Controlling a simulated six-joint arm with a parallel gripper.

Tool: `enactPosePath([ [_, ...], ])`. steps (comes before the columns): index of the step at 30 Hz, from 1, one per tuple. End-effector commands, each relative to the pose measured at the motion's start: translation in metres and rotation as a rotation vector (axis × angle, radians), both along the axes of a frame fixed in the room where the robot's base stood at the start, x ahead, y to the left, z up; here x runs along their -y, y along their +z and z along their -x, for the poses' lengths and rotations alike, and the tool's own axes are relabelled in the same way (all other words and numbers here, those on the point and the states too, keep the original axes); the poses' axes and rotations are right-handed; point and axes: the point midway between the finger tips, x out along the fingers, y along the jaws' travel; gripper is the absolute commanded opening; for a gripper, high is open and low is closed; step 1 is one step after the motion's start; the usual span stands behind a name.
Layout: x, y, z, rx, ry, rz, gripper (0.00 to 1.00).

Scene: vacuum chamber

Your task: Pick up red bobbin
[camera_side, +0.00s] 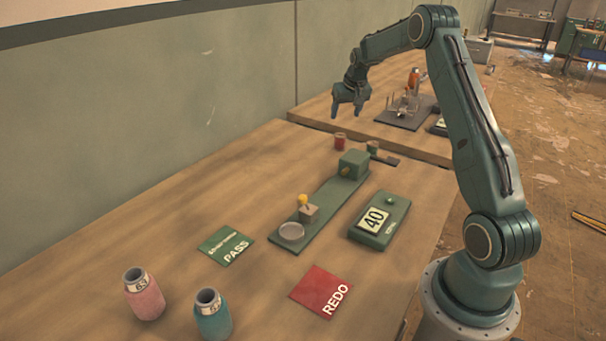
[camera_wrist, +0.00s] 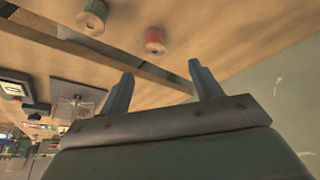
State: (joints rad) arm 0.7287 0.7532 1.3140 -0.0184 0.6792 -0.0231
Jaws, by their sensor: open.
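The red bobbin (camera_side: 340,139) is a small spool standing on the wooden table, left of the green machine block in the side view. In the wrist view the red bobbin (camera_wrist: 155,42) lies ahead of the fingers, near the top middle. A green bobbin (camera_side: 373,147) stands right of it; the wrist view shows this green bobbin (camera_wrist: 92,17) to the left of the red one. My gripper (camera_side: 348,108) is open and empty, in the air above and beyond the red bobbin. In the wrist view my gripper (camera_wrist: 158,92) shows two spread fingers with nothing between them.
A green base plate (camera_side: 322,215) carries the machine block (camera_side: 353,164) and a round dish (camera_side: 291,232). PASS card (camera_side: 226,246), REDO card (camera_side: 321,291), pink jar (camera_side: 145,294) and teal jar (camera_side: 212,315) are nearer the camera. A second table holds a rack (camera_side: 403,110).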

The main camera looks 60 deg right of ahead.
Motion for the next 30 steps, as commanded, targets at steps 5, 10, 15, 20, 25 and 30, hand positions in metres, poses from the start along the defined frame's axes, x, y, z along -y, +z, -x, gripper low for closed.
enactPosePath([
  [5,0.015,-0.014,0.002,-0.002,-0.018,-0.002,0.64],
  [10,0.016,-0.015,0.002,-0.001,-0.019,-0.002,0.64],
  [15,0.017,-0.021,0.000,-0.003,-0.019,-0.003,0.64],
  [20,0.021,-0.036,-0.004,-0.003,-0.019,-0.003,0.64],
  [25,0.027,-0.057,-0.011,-0.004,-0.019,-0.004,0.64],
  [30,0.032,-0.078,-0.017,-0.003,-0.019,-0.003,0.64],
])
